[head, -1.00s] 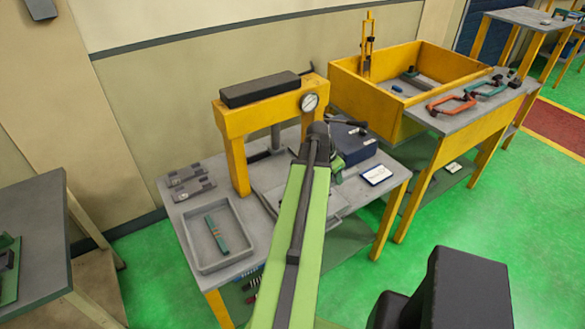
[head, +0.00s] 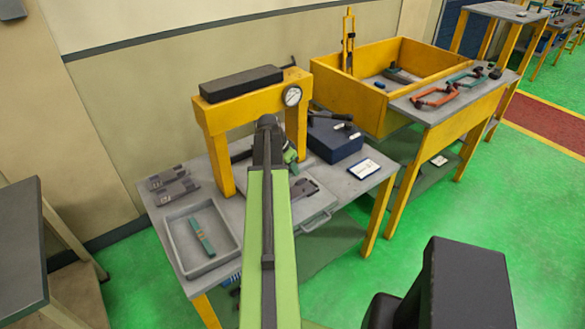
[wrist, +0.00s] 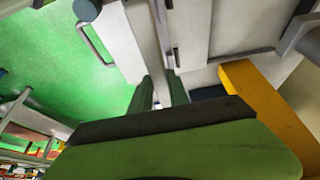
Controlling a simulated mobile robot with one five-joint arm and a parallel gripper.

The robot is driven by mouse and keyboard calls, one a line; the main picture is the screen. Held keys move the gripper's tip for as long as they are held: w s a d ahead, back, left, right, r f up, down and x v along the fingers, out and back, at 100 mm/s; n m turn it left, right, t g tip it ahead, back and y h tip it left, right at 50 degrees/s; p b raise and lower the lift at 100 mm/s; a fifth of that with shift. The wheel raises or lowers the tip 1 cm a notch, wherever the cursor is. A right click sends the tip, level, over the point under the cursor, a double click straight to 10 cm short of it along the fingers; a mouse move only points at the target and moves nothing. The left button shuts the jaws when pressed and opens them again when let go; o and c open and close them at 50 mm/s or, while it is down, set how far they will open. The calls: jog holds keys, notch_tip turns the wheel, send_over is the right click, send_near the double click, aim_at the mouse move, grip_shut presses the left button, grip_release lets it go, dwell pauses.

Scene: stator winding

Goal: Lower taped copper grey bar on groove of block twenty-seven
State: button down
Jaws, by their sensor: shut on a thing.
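In the wrist view my gripper (wrist: 160,88) points down with its two green fingers close together. A narrow pale grey piece shows between them, most likely the grey bar; its ends and any tape are not visible. In the head view my arm hides most of the gripper, under the yellow press frame (head: 227,119). A dark grey piece (head: 303,188) lies on the grey plate with a handle, to the right of my arm. Two dark grey grooved blocks (head: 172,186) lie at the table's left. I cannot read any block numbers.
A grey tray (head: 166,240) holds a teal bar with reddish bands (head: 202,235). A blue box (head: 335,138) and a white card (head: 365,168) are right of the press.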

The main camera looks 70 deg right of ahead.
aim_at(292, 176)
jog(key=shift+w+f+b, duration=0.1)
jog(key=shift+f+b, duration=1.9)
jog(key=shift+f, duration=0.3)
jog(key=shift+f, duration=0.15)
jog(key=shift+f+b, duration=1.55)
jog(key=shift+b, duration=0.15)
jog(key=shift+f+b, duration=0.95)
jog(key=c, duration=1.2)
grip_release()
jog(key=shift+o, duration=0.6)
